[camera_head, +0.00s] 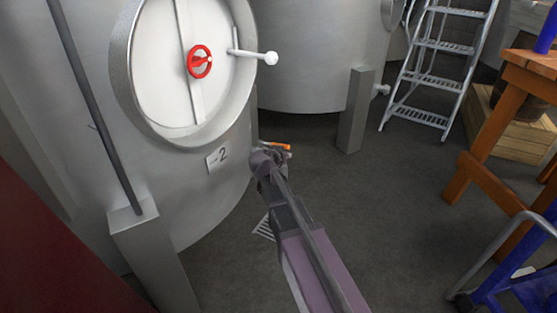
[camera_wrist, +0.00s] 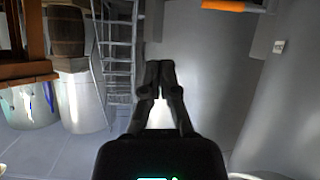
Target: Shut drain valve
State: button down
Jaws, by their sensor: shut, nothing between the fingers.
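The drain valve's orange lever (camera_head: 278,146) sticks out low from the side of the steel tank (camera_head: 230,200) marked 2, just beyond my gripper. The valve body is mostly hidden behind my gripper (camera_head: 264,158). In the wrist view the orange lever (camera_wrist: 226,6) lies roughly level along the top edge, cut off by the frame. My gripper (camera_wrist: 160,68) is shut and empty there, with its fingertips below and left of the lever. The fingers look apart from the lever in the wrist view; the head view does not settle the gap.
The tank has a round door with a red handwheel (camera_head: 199,61) and a white-knobbed handle (camera_head: 269,57). A grey tank leg (camera_head: 355,110) and a metal step ladder (camera_head: 425,75) stand behind. A wooden table (camera_head: 475,175) and blue trolley (camera_head: 515,290) stand right. The middle floor is clear.

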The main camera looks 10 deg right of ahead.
jog(key=w+a+f+t+b, duration=0.4)
jog(key=w+a+f+b, duration=0.2)
jog(key=b, duration=0.4)
jog(key=shift+w+f+y+b, duration=0.3)
jog(key=shift+w+f+b, duration=0.1)
jog(key=shift+f, duration=0.35)
jog(key=shift+w, duration=0.15)
jog(key=b+x, duration=0.2)
jog(key=x, duration=1.1)
jog(key=shift+w+d+f+b, duration=0.1)
jog(key=shift+w+d+b, duration=0.1)
jog(key=shift+w+b, duration=0.1)
jog(key=shift+d, duration=0.35)
